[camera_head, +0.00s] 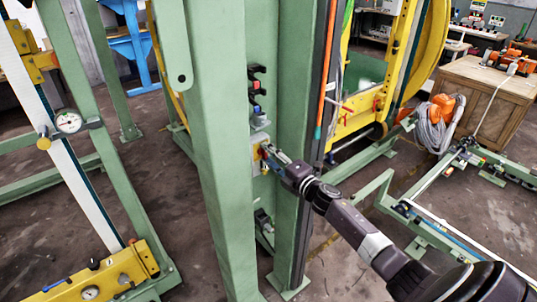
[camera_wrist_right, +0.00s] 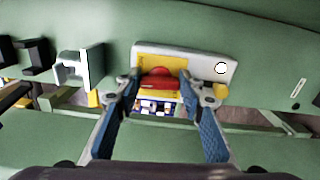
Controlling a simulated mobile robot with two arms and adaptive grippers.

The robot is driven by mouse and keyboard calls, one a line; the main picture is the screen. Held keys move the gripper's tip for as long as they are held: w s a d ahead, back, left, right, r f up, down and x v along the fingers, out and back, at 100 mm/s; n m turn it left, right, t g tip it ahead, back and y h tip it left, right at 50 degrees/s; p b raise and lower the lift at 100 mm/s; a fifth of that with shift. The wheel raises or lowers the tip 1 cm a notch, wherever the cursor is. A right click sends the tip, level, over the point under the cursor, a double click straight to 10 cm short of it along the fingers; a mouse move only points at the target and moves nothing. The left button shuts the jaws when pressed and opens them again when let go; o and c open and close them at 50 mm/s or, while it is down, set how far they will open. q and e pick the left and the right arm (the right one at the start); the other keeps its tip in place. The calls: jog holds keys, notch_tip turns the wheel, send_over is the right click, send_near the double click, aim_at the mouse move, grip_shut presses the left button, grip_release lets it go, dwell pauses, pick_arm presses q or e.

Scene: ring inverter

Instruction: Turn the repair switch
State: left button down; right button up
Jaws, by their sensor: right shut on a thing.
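The repair switch is a red knob (camera_wrist_right: 158,82) on a yellow plate, set on a light grey box (camera_wrist_right: 203,66) fixed to the green post. In the right wrist view, the two fingertips of my right gripper (camera_wrist_right: 164,90) sit on either side of the red knob, shut on it. In the head view, my right gripper (camera_head: 268,153) reaches in from the lower right to the yellow plate (camera_head: 256,161) on the post. The gripper mostly hides the knob there. My left gripper is not in view.
The green post (camera_head: 222,120) rises close to the gripper. Black and red holders (camera_head: 256,84) are mounted above the switch, and another fitting (camera_head: 264,221) below. A yellow ring frame (camera_head: 425,45) stands behind, and a wooden crate (camera_head: 485,95) at the right. Floor shows at the lower right.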

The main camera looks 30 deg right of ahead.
jog(key=shift+m, duration=0.6)
jog(key=o, duration=1.2)
jog(key=shift+c, duration=0.2)
jog(key=s+d, duration=0.1)
jog(key=s, duration=1.1)
